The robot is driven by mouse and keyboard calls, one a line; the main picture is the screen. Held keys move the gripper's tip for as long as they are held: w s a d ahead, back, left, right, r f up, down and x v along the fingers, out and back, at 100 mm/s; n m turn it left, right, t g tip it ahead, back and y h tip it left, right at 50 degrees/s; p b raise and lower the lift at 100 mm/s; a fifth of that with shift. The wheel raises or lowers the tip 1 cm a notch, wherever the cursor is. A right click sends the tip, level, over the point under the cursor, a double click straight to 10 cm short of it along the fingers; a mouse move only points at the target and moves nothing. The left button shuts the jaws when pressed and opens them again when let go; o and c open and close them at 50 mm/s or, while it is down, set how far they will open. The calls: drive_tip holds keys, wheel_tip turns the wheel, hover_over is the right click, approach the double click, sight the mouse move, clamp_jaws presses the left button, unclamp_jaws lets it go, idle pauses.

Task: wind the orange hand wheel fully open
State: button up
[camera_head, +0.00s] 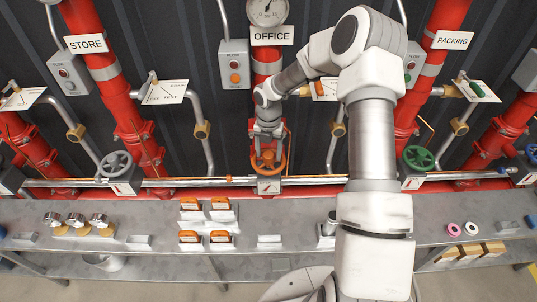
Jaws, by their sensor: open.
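The orange hand wheel (264,165) sits low on the middle red pipe, under the "OFFICE" sign (272,36). My gripper (267,145) is at the wheel from above, its fingers over the wheel's upper part. The fingers are small here and overlap the wheel, so I cannot tell whether they touch it. The gripper is open. The wheel's upper rim is partly hidden by the gripper.
A grey hand wheel (115,164) is on the left and a green one (418,158) on the right. A grey bench (330,208) runs below, with orange-topped blocks (221,203) on it. A gauge (267,10) and flow boxes (234,65) are above.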

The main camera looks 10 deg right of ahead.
drive_tip(key=shift+m, duration=1.1)
drive_tip(key=m+b, duration=0.2)
drive_tip(key=m, duration=0.1)
drive_tip(key=shift+f, duration=0.15)
drive_tip(key=m+b, duration=0.1)
drive_tip(key=m, duration=0.3)
drive_tip(key=m+b, duration=0.2)
drive_tip(key=m, duration=0.3)
drive_tip(key=shift+s, duration=0.1)
drive_tip(key=m+b, duration=0.1)
drive_tip(key=m, duration=0.3)
drive_tip(key=shift+s+d, duration=0.1)
clamp_jaws()
